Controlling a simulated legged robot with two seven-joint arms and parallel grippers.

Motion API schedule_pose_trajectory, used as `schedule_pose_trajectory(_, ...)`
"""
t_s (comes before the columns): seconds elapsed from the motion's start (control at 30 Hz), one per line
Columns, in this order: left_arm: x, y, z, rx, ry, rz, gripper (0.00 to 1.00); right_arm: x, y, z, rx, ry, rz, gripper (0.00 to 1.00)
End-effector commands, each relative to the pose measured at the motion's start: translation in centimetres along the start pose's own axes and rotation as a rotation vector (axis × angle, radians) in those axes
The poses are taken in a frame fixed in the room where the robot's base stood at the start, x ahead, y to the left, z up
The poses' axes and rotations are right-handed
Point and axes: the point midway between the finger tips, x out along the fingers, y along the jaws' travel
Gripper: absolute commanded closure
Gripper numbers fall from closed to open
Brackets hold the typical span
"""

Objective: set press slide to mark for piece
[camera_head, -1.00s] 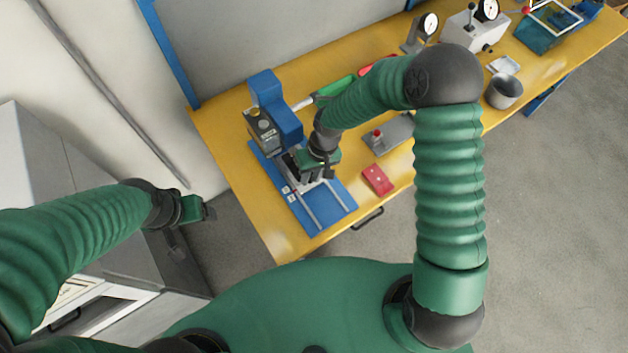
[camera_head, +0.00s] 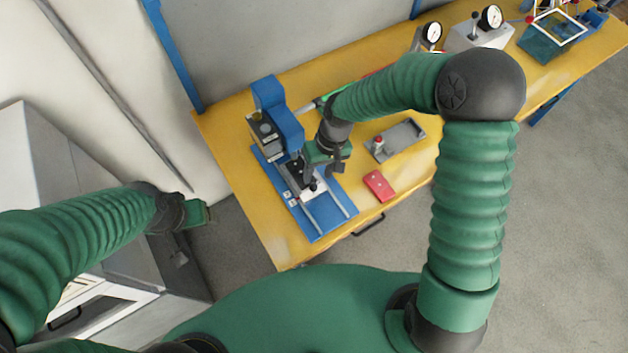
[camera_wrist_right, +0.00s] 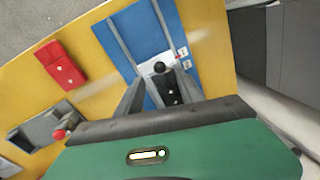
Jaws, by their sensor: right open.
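The press (camera_head: 277,108) is a blue column with a dark grey head, standing on a blue base plate (camera_head: 325,225) with two rails. The slide (camera_head: 306,188) sits on the rails near the press head and carries a black block with a round black knob. In the right wrist view the knob (camera_wrist_right: 159,68) and light slide plate (camera_wrist_right: 146,75) show between my fingers. Small white labels (camera_wrist_right: 183,52) lie beside one rail. My right gripper (camera_head: 325,175) is open by the slide, and I cannot tell any contact. My left gripper (camera_head: 205,212) hangs off the table's left side, its jaws unclear.
A red block (camera_head: 380,186) and a grey tray (camera_head: 404,135) with a red-topped part lie right of the press. Dial gauges (camera_head: 491,17) and a teal box (camera_head: 548,45) stand farther back on the yellow table (camera_head: 235,170). A drawer handle juts from the front edge.

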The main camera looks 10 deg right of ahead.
Motion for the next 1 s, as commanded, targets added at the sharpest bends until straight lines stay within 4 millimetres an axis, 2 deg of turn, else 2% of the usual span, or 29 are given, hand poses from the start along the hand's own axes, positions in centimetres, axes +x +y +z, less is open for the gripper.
schedule_pose_trajectory(0.03, 0.0, 0.0, 0.0, 0.000, 0.000, 0.000, 0.28, -1.4, 0.0, -0.2, -0.001, 0.005, 0.002, 0.55)
schedule_pose_trajectory(0.1, -0.1, 0.0, 0.0, 0.000, 0.000, 0.000, 0.28, -3.0, 0.0, -0.1, 0.001, 0.003, 0.001, 0.55)
schedule_pose_trajectory(0.23, -0.1, 0.0, 0.0, 0.000, 0.000, 0.000, 0.28, -5.1, 0.0, -0.2, 0.000, 0.000, 0.000, 0.55)
schedule_pose_trajectory(0.37, -0.1, 0.0, 0.0, 0.000, 0.000, 0.000, 0.28, -5.8, 0.0, -0.1, -0.001, -0.003, 0.000, 0.55)
schedule_pose_trajectory(0.77, -0.1, 0.0, 0.0, 0.000, 0.000, 0.000, 0.28, -5.8, 0.0, -0.1, -0.001, -0.003, 0.000, 0.55)
schedule_pose_trajectory(0.87, -0.1, 0.0, 0.0, 0.000, 0.000, 0.000, 0.28, -6.1, 0.5, 0.9, -0.001, 0.007, 0.031, 0.55)
schedule_pose_trajectory(0.97, -0.1, 0.0, 0.0, 0.000, 0.000, 0.000, 0.28, -7.2, 2.0, 3.7, 0.013, 0.051, 0.110, 0.55)
schedule_pose_trajectory(1.0, -0.1, 0.0, 0.0, 0.000, 0.000, 0.000, 0.28, -7.8, 2.9, 5.2, 0.027, 0.081, 0.143, 0.55)
